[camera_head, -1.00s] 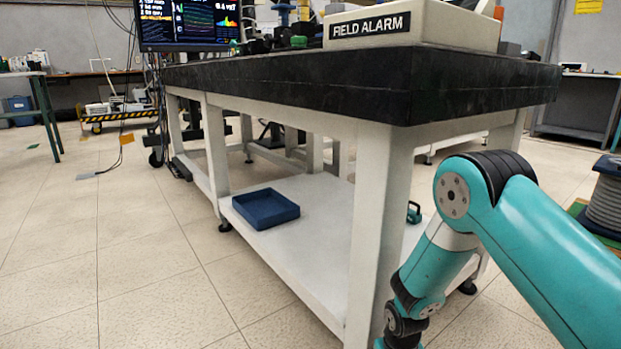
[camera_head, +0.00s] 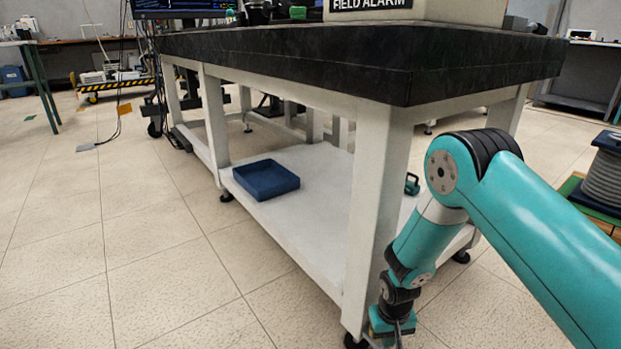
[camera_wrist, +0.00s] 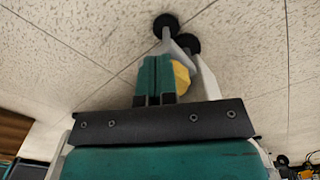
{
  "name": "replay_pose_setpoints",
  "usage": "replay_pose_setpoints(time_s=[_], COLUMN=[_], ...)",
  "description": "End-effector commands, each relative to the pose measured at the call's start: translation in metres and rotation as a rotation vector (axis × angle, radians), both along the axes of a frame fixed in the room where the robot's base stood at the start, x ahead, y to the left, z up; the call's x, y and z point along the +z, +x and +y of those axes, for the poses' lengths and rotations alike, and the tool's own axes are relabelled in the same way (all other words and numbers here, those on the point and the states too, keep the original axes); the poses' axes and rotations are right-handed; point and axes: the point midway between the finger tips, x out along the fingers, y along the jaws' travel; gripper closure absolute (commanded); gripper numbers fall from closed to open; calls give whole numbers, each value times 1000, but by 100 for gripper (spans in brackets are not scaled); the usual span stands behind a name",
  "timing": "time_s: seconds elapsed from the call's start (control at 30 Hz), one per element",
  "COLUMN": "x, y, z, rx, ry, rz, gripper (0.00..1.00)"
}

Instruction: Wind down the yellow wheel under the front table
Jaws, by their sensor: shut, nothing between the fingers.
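The yellow wheel (camera_wrist: 181,77) shows in the wrist view just right of my fingertips, partly hidden behind them, close to a white leg of the table. I cannot tell whether the fingers touch it. My gripper (camera_wrist: 157,66) is shut and empty, its two green fingers side by side. In the head view my gripper (camera_head: 397,338) is low beside the foot of the front table's (camera_head: 376,215) near leg, and the wheel cannot be made out there.
The table has a thick black top (camera_head: 330,62) and a white lower shelf (camera_head: 290,222) holding a blue tray (camera_head: 266,179). Black round feet (camera_wrist: 165,24) stand on the floor. A cable spool (camera_head: 605,175) stands at the right. The tiled floor at the left is open.

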Motion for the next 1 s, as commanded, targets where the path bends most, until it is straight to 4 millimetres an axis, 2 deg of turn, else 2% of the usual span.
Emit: replay_pose_setpoints(time_s=[0.03,0.73,1.0], x=[-12,-14,-12], y=[0,-1,-8], z=[8,8,7], rx=[15,16,15], ry=[18,18,18], rz=[-7,-7,-7], gripper=[100,100,100])
